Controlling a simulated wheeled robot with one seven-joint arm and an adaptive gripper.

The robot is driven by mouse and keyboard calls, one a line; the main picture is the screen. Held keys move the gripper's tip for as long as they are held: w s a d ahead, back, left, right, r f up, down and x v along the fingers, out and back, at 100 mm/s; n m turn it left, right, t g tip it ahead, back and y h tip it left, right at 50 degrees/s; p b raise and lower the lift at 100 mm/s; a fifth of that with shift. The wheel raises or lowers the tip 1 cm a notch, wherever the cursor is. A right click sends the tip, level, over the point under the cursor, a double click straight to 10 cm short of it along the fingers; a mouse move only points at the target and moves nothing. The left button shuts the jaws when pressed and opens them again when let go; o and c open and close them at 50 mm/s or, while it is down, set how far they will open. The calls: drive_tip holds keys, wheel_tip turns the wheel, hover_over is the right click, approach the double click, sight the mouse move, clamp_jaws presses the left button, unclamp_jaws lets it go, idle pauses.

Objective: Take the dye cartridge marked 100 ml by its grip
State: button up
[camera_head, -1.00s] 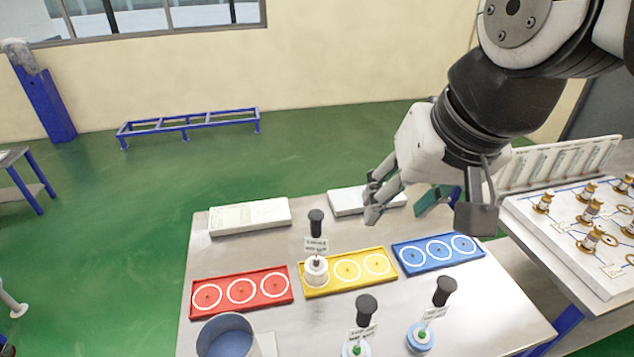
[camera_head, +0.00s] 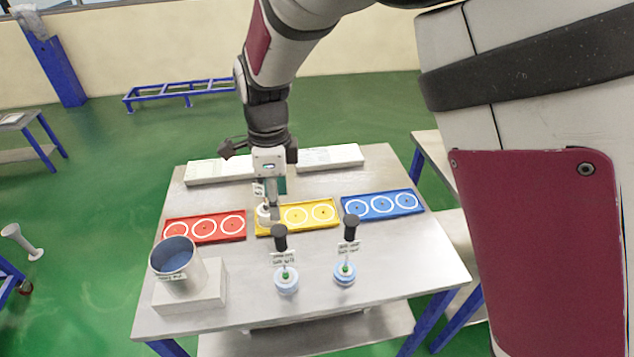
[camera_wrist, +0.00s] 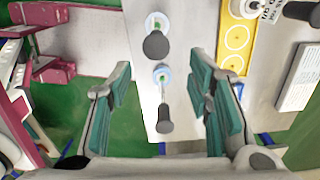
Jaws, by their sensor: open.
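Two cartridges with black grips, white labels and pale blue bases stand at the table's front: a left one (camera_head: 285,275) and a right one (camera_head: 345,265). A white cartridge (camera_head: 264,213) with a label stands on the left circle of the yellow tray (camera_head: 296,216); my gripper hides its top in the head view. The label print is too small to read, so I cannot tell which is 100 ml. My gripper (camera_head: 272,198) is open and empty at the yellow tray. In the wrist view, the two front cartridges (camera_wrist: 164,112) (camera_wrist: 156,42) appear between its teal-padded fingers, apart from them.
A red tray (camera_head: 204,228) and a blue tray (camera_head: 383,204) flank the yellow one. White flat boxes (camera_head: 330,157) lie at the back. The right front of the table is clear.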

sight(279, 229)
drive_tip(key=shift+s+f+m, duration=0.2)
drive_tip(key=shift+f+m, duration=0.2)
drive_tip(key=shift+f, duration=0.45)
drive_tip(key=f+b, duration=0.2)
drive_tip(key=f, duration=0.5)
drive_tip(key=shift+w+f, duration=0.1)
drive_tip(key=shift+w, duration=0.1)
drive_tip(key=shift+s+f+b, duration=0.15)
drive_tip(key=shift+f+b, duration=0.35)
drive_tip(key=shift+f, duration=0.15)
wheel_tip(279, 229, down, 4)
drive_tip(key=b, duration=0.3)
drive_tip(key=shift+r, duration=0.15)
drive_tip(key=shift+f+b, duration=0.5)
drive_tip(key=shift+f, duration=0.15)
drive_tip(key=shift+c, duration=0.2)
drive_tip(key=shift+r, duration=0.1)
clamp_jaws()
